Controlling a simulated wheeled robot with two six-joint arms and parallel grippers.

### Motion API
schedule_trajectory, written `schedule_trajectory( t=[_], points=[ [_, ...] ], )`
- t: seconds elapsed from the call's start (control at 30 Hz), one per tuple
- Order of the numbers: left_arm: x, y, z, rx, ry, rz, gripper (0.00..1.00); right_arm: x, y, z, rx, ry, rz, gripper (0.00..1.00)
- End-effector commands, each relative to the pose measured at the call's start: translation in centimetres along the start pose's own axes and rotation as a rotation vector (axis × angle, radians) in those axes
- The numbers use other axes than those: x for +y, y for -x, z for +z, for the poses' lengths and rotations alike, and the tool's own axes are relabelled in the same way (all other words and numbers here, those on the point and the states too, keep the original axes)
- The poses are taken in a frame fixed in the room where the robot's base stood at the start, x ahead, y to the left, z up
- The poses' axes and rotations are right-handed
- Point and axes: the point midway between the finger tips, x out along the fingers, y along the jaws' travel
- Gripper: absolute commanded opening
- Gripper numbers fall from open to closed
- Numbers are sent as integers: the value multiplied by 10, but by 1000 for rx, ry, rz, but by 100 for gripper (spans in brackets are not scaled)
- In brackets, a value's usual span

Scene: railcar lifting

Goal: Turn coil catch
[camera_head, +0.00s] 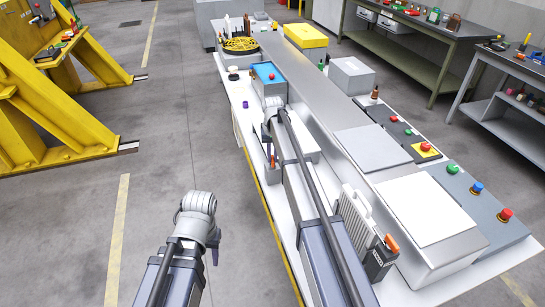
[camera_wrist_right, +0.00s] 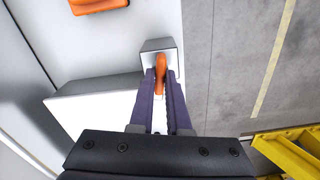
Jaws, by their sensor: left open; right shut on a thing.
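The coil catch is a small orange lever (camera_wrist_right: 160,76) in front of a small grey metal block (camera_wrist_right: 158,48) in the right wrist view. My right gripper (camera_wrist_right: 161,84) has its two dark fingers on either side of the lever and is shut on it. In the head view the right gripper (camera_head: 271,150) is at the left edge of the long white bench, and a bit of orange (camera_head: 273,161) shows there. My left gripper (camera_head: 215,256) hangs over bare floor left of the bench, empty. Its fingers are mostly hidden by its wrist.
A white bench (camera_head: 423,290) runs along the right arm. It carries a blue-topped box (camera_head: 267,72), a yellow box (camera_head: 306,35), a grey box (camera_head: 351,75) and button panels (camera_head: 478,207). A yellow frame (camera_head: 50,115) stands at left. The floor between is clear.

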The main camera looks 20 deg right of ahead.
Motion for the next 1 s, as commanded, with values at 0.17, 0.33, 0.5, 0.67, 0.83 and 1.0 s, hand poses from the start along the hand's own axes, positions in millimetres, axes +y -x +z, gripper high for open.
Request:
schedule_trajectory(
  t=[0.17,0.33,0.5,0.67,0.83,1.0],
  points=[
    [0,0,0,0,0,0,47,0,0,0,0,-2,0,21],
    [0,0,0,0,0,0,47,0,0,0,0,-1,0,40],
    [0,0,0,0,0,0,47,0,0,0,0,0,0,45],
    [0,1,0,0,0,0,47,0,1,0,0,0,0,45],
    [-1,8,0,0,0,0,47,0,8,0,0,0,0,45],
    [-2,26,2,0,0,0,47,0,26,0,0,0,0,45]
  ],
)
